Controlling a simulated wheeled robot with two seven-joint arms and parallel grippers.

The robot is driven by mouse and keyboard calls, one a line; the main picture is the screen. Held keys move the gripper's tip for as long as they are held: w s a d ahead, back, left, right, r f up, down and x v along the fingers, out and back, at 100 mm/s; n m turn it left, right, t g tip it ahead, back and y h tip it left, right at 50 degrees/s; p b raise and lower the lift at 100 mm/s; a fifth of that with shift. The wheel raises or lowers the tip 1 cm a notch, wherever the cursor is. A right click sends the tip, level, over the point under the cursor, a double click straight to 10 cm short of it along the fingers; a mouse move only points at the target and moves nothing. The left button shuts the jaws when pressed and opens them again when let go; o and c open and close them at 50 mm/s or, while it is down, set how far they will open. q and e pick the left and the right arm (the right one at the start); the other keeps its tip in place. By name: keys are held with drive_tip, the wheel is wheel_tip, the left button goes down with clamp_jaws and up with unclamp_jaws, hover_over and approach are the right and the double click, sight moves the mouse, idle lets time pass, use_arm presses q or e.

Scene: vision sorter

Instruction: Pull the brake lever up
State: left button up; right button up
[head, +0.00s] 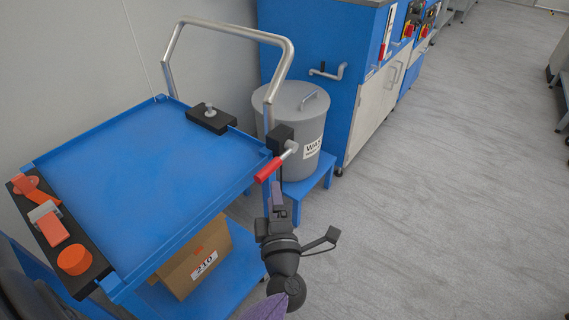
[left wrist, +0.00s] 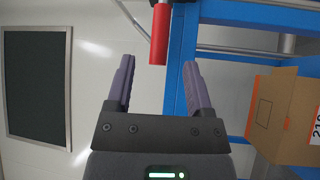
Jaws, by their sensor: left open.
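The brake lever (head: 270,169) has a red grip on a metal arm, mounted on a black block (head: 281,138) at the right corner of the blue cart (head: 165,150). The grip slants down to the left in the head view. My left gripper (head: 277,195) is just below the lever in the head view. In the left wrist view the red lever grip (left wrist: 160,35) is ahead of the fingertips, roughly between their lines. The left gripper (left wrist: 157,75) is open, with nothing between its fingers. My right gripper is not in view.
A black tray with orange items (head: 75,260) lies on the cart's left edge. A cardboard box (head: 190,262) sits on the lower shelf. A grey waste bin (head: 290,115) stands on a blue stand behind the lever. The floor to the right is clear.

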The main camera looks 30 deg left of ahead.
sight(270, 170)
use_arm(q)
drive_tip(key=b+x, duration=0.1)
drive_tip(key=x, duration=0.6)
drive_tip(key=shift+f+b, duration=0.15)
drive_tip(key=shift+b, duration=0.2)
drive_tip(key=shift+w+a, duration=0.2)
drive_tip(key=shift+w, duration=0.05)
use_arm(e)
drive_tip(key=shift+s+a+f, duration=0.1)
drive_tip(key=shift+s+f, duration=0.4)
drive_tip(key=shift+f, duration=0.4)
use_arm(q)
drive_tip(key=shift+c, duration=0.2)
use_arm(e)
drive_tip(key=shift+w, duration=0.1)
use_arm(q)
drive_tip(key=c, duration=0.5)
clamp_jaws()
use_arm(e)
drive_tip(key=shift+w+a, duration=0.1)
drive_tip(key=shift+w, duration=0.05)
